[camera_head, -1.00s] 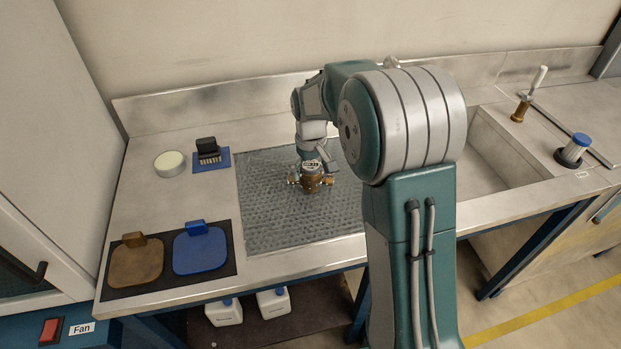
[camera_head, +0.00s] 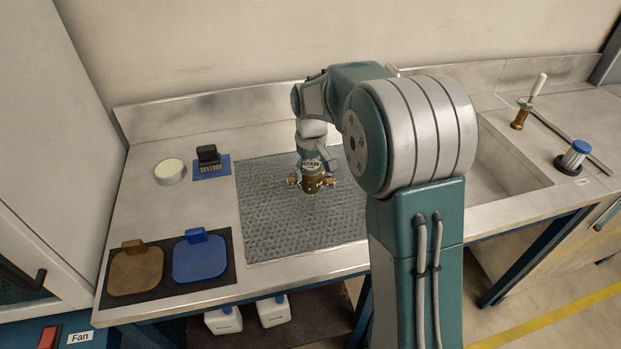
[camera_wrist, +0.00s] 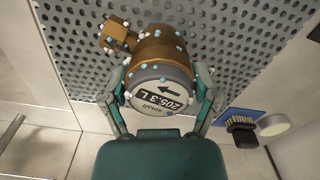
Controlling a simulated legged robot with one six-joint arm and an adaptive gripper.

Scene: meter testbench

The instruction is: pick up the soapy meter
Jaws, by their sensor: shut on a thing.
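The soapy meter (camera_head: 312,185) is a brass-coloured body with side ports on the perforated grey mat, below my gripper. In the wrist view the meter (camera_wrist: 160,50) is dotted with white and light-blue suds. Its round face carries a dark arrow, "205.3 L" and "small". My gripper (camera_wrist: 162,98) has one finger on each side of the face and is shut on the meter. In the head view my gripper (camera_head: 313,168) comes down on it from above and partly hides it. Whether the meter touches the mat is hard to tell.
The perforated mat (camera_head: 270,225) has free room around the meter. To its left are a black brush (camera_head: 208,155) on a blue pad, a round white tin (camera_head: 170,172), and brown (camera_head: 136,272) and blue (camera_head: 199,260) paddles. A sink (camera_head: 505,160) lies right.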

